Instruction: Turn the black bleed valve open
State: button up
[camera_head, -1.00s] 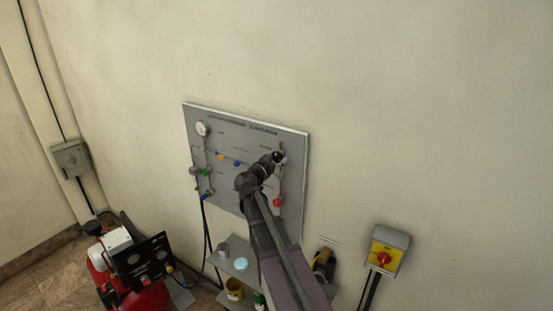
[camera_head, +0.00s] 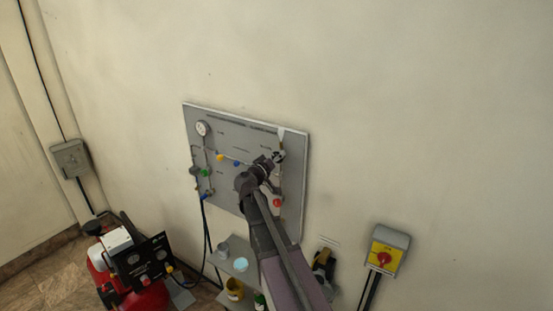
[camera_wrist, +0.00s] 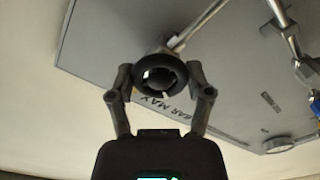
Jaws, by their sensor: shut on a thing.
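The black bleed valve is a round black knob (camera_wrist: 161,59) in the wrist view, on a pipe at the grey panel. My gripper (camera_wrist: 161,80) has one finger on each side of its rim and is shut on it. In the head view my gripper (camera_head: 276,158) is at the upper right of the panel (camera_head: 225,190) and partly hides the knob. A pale, narrow shape (camera_head: 281,132) shows just above the valve; I cannot tell what it is.
A red knob (camera_head: 278,203) sits below my gripper. Yellow (camera_head: 220,157), blue (camera_head: 236,163) and green (camera_head: 205,172) knobs and a round gauge (camera_head: 202,128) are to the left. A yellow switch box (camera_head: 387,251) is at right, a red machine (camera_head: 135,275) at lower left.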

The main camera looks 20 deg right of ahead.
jog(key=n, duration=1.2)
jog(key=shift+n, duration=0.4)
jog(key=n, duration=1.1)
jog(key=shift+n, duration=0.3)
jog(key=o, duration=1.1)
jog(key=shift+d, duration=0.1)
jog(key=shift+o, duration=0.2)
